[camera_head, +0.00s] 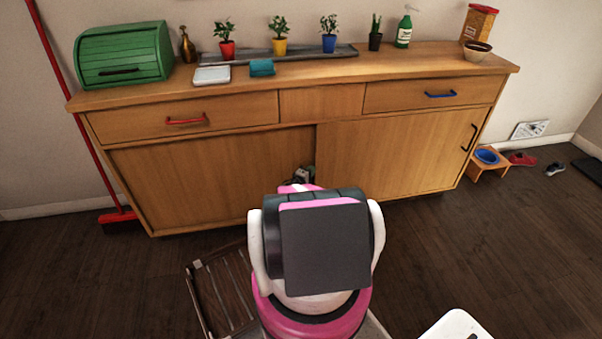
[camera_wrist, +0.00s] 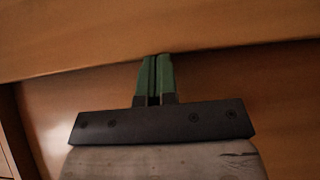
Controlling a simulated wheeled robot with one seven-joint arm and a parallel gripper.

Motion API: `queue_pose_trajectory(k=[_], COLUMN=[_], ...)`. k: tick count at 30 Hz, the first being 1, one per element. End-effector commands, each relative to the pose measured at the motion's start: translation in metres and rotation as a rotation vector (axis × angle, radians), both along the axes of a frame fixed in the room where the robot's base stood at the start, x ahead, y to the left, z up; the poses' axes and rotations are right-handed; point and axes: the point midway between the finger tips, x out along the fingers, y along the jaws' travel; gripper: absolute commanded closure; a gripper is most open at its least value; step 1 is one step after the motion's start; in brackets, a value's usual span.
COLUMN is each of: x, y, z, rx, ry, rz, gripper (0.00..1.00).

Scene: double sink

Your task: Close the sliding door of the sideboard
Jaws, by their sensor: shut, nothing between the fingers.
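The wooden sideboard (camera_head: 322,103) stands against the wall in the head view. Its right door panel (camera_head: 390,158) has a black vertical handle (camera_head: 469,138) near its right edge. The left panel (camera_head: 200,180) sits slightly further back and shows no handle. My gripper (camera_wrist: 155,60) is shut and empty, its green fingers side by side in the wrist view. They point at wood just under a horizontal rail (camera_wrist: 170,35); I cannot tell if they touch it. In the head view my arm mostly hides the gripper, low at the sideboard's middle near the panels' meeting edge.
The top bears a green bread box (camera_head: 123,55), several potted plants, a green bottle (camera_head: 404,30) and a bowl (camera_head: 477,50). A red broom (camera_head: 119,217) leans at the left. A small stand with a blue bowl (camera_head: 487,157) is at the right.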

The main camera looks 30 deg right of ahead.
Motion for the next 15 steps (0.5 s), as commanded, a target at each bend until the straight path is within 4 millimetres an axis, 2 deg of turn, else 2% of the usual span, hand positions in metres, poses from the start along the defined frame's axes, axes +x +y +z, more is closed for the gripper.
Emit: queue_pose_trajectory(k=[6, 15], x=[-0.005, -0.006], y=[-0.013, -0.017], z=[0.0, 0.0], rx=[-0.001, -0.002], ry=[0.0, -0.003], rz=[-0.001, -0.009], gripper=[1.0, 1.0])
